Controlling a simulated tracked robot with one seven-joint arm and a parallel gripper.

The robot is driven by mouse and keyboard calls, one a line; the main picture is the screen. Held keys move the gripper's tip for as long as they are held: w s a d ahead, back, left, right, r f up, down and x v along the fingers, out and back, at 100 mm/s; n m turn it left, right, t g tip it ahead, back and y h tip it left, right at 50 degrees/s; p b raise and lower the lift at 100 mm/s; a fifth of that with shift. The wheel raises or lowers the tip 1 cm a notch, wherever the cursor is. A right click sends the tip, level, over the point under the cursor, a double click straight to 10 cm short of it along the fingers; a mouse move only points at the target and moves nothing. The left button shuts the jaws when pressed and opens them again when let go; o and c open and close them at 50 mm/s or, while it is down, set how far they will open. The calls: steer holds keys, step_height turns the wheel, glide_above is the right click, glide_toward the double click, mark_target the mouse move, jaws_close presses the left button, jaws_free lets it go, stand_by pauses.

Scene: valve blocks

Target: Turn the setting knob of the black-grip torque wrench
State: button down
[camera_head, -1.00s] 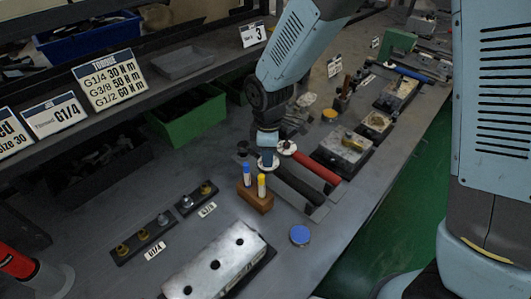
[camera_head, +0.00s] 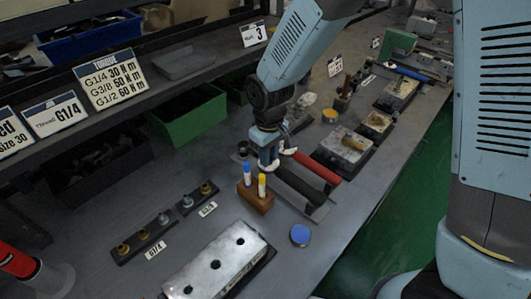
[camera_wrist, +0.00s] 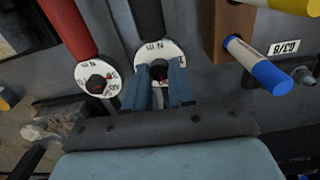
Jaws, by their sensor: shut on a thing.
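The black-grip torque wrench (camera_head: 297,186) lies in a grey holder on the bench, beside a red-grip torque wrench (camera_head: 318,166). In the wrist view, the black grip (camera_wrist: 149,18) ends in a round white dial (camera_wrist: 147,52) with dark letters and a dark setting knob (camera_wrist: 158,71) in its middle. My gripper (camera_wrist: 161,82) has its two blue fingers around this knob, shut on it, and they cover the lower part of the dial. The red wrench's dial (camera_wrist: 98,80) is free to the left. In the head view, my gripper (camera_head: 268,165) hides most of the black wrench's dial.
A wooden block (camera_head: 255,197) with a blue and a yellow marker stands close to my gripper. A metal valve block (camera_head: 222,262) and a round blue-topped tin (camera_head: 300,235) are nearer. Fitting strips (camera_head: 145,241) lie left. A shelf with signs (camera_head: 107,82) overhangs the back.

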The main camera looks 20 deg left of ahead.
steer(key=shift+m, duration=0.9)
steer(key=c, duration=0.9)
jaws_free()
steer(key=shift+c, duration=0.2)
step_height(320, 180, up, 14)
steer(key=shift+f, duration=0.15)
